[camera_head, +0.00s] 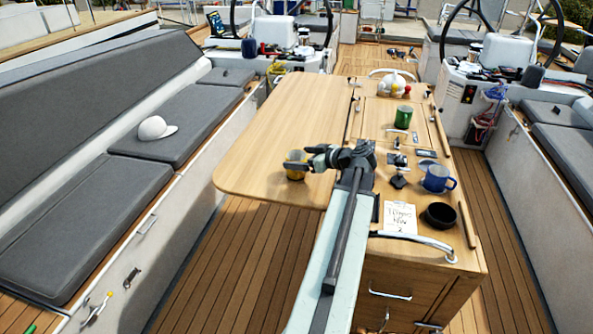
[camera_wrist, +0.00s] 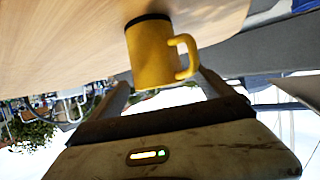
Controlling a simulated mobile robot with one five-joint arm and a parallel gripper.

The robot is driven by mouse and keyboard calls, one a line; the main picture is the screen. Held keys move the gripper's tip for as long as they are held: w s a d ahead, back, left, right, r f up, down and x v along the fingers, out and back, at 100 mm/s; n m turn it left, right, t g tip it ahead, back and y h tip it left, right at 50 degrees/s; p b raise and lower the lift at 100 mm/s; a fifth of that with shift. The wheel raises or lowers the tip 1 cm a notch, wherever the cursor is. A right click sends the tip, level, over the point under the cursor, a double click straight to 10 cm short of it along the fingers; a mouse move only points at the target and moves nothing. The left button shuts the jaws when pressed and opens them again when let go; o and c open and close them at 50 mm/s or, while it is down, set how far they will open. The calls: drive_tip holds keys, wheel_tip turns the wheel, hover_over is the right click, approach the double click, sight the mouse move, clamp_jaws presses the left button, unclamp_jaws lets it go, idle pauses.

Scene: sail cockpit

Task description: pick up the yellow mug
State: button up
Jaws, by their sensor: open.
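The yellow mug (camera_head: 295,173) stands on the wooden table's left leaf (camera_head: 262,166), near its front edge. In the camera_head view my gripper (camera_head: 307,158) is right at the mug and covers part of it. In the camera_wrist view the picture is upside down. The yellow mug (camera_wrist: 151,55) shows there with a dark band at one end and its handle on the right. My gripper (camera_wrist: 163,86) is open, its fingers spread on either side of the mug's near end. I cannot tell whether a finger touches it.
Right of my arm on the table are a blue mug (camera_head: 437,179), a black bowl (camera_head: 440,215), a green mug (camera_head: 403,117) and a paper note (camera_head: 400,217). A white cap (camera_head: 156,128) lies on the left bench. The table's left leaf is otherwise clear.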

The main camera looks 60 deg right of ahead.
sight(289, 155)
drive_tip(key=b+x, duration=0.1)
drive_tip(key=x, duration=0.3)
drive_tip(key=shift+w+d+f+b, duration=0.15)
drive_tip(key=shift+w+f+b, duration=0.05)
drive_tip(key=shift+w+b, duration=0.15)
drive_tip(key=shift+s+r, duration=0.1)
drive_tip(key=c, duration=1.5)
drive_tip(key=shift+r, duration=0.15)
drive_tip(key=shift+c, duration=0.2)
